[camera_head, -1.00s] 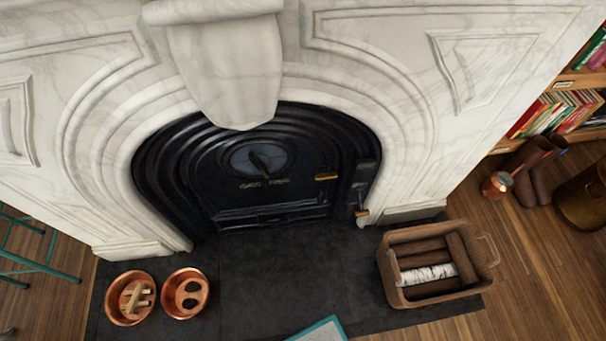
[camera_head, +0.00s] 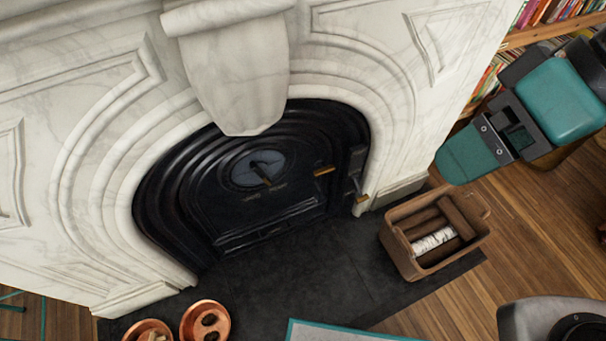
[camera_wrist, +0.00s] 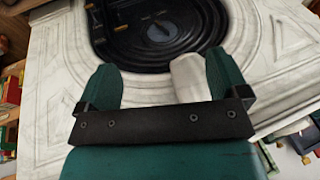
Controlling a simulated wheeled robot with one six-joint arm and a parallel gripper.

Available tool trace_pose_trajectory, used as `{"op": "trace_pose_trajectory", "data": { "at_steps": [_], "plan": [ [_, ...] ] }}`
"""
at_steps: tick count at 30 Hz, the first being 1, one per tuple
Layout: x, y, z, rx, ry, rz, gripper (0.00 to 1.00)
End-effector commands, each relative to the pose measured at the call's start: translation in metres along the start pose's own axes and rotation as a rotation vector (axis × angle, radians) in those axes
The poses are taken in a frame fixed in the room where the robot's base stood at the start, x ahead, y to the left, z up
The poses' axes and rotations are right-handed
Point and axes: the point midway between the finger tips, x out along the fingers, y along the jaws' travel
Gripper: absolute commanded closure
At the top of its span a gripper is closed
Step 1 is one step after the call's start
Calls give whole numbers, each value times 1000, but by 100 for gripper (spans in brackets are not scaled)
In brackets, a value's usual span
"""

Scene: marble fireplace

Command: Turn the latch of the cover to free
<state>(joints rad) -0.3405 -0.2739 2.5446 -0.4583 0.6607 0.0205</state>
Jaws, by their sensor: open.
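The black arched fireplace cover (camera_head: 250,180) is in the marble surround in the head view. It has a round grey dial (camera_head: 257,169) and a brass-coloured handle (camera_head: 324,170) right of it. A latch with a brass-coloured grip (camera_head: 361,198) is at the cover's right edge, and its grip points down. The cover (camera_wrist: 160,45) also shows at the top of the wrist view, where the latch is too small to tell. My gripper (camera_wrist: 160,82) is open and empty, its two teal fingers well apart and away from the cover. In the head view my arm is at the right.
A wooden crate with logs (camera_head: 405,262) stands on the dark hearth (camera_head: 320,265) below and right of the latch. Two copper pots (camera_head: 205,321) are at the lower left. A marble corbel (camera_head: 240,95) juts out above the cover. A bookshelf (camera_head: 545,35) is at the upper right.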

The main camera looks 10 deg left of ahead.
Motion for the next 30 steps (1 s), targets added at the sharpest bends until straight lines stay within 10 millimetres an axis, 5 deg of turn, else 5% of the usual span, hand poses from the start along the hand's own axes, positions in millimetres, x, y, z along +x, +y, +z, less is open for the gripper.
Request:
{"op": "trace_pose_trajectory", "data": {
  "at_steps": [1,9,20,30],
  "plan": [
    [29,9,2,-14,22,-10,0],
    [152,37,-21,-152,247,-82,0],
    [297,77,-52,-281,592,-116,0],
    [421,134,-69,-313,915,-47,0]
  ]
}}
